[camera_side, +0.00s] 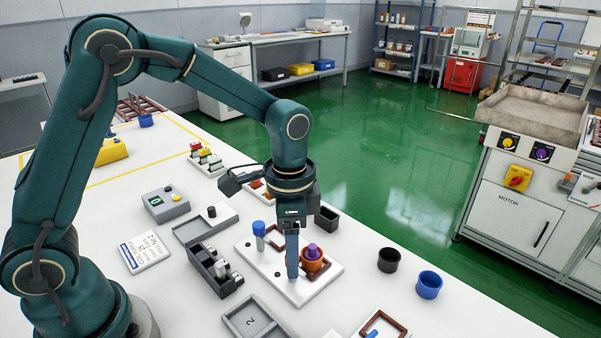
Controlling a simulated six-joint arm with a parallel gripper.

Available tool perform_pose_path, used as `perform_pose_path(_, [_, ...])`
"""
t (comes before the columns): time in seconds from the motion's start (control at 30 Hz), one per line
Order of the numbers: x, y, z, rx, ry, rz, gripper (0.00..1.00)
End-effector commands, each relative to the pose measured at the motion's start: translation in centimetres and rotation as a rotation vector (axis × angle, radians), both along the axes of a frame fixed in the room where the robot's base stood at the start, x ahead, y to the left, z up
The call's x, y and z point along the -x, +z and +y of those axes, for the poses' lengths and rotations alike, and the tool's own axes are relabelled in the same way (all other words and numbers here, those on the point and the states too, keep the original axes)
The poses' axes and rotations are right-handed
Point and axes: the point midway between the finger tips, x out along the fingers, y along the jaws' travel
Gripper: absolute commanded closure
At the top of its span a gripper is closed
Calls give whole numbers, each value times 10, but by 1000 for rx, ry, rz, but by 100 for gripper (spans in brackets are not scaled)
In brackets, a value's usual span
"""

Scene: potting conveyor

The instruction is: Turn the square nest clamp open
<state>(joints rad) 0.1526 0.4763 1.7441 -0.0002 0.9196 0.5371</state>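A white fixture plate (322,284) lies on the table in front of my arm. A brown square nest (265,241) shows at its far side, partly hidden behind my gripper. A clamp post with a blue top (259,229) stands upright beside the square nest, on its left. An orange round part (314,263) with a purple knob (312,251) sits on the plate to the right of my gripper. My gripper (293,276) points straight down over the plate, its tips low near the orange part. The fingers are seen edge-on, so their gap is hidden. I cannot tell whether they touch anything.
A grey tray (243,318) marked 2 lies in front. A black cup (388,260) and a blue cup (429,285) stand to the right. Bare table lies right of the plate.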

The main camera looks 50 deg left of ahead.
Motion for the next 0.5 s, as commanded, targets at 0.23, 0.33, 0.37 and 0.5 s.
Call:
perform_pose_path(0.23, [-1, 9, 0, 0, 1, -4, 41])
perform_pose_path(0.33, [-1, 23, 0, 1, 0, -6, 41])
perform_pose_path(0.37, [-1, 27, 0, 1, 0, -6, 41])
perform_pose_path(0.5, [-1, 44, 0, 1, 0, -4, 41])
